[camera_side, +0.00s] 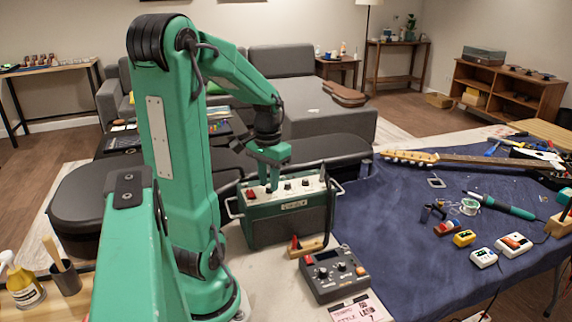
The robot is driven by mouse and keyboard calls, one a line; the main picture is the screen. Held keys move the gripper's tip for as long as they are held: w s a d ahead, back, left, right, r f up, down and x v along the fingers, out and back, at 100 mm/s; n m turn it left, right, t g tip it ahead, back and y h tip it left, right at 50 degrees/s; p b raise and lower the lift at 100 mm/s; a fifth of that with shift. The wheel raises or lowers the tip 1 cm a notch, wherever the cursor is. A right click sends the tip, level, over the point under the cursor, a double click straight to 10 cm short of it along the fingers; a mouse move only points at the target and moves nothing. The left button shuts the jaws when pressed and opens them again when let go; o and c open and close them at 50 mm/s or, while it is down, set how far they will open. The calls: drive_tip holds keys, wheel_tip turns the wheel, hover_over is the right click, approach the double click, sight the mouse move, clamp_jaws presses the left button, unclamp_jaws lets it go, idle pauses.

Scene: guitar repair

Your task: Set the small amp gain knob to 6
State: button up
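The small amp (287,222) is a green box with a pale top panel, standing on the table beside the blue mat. A row of dark knobs (288,187) and a red switch (250,193) show on its panel. My gripper (271,187) points down over the left part of the panel, with its tips at or just above a knob. The fingers hide that knob, and I cannot tell whether they touch it. The knob markings are too small to read, so the gain setting cannot be told.
A grey pedal box with knobs (335,273) and a pink note (358,308) lie in front of the amp. Metal side handles (334,188) flank the panel. A guitar neck (470,160), soldering iron (500,206) and small boxes occupy the blue mat (400,235).

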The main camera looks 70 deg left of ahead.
drive_tip(key=shift+f, duration=0.6)
idle(0.3)
drive_tip(key=shift+r, duration=0.15)
idle(0.5)
drive_tip(key=shift+c, duration=0.5)
drive_tip(key=c, duration=0.4)
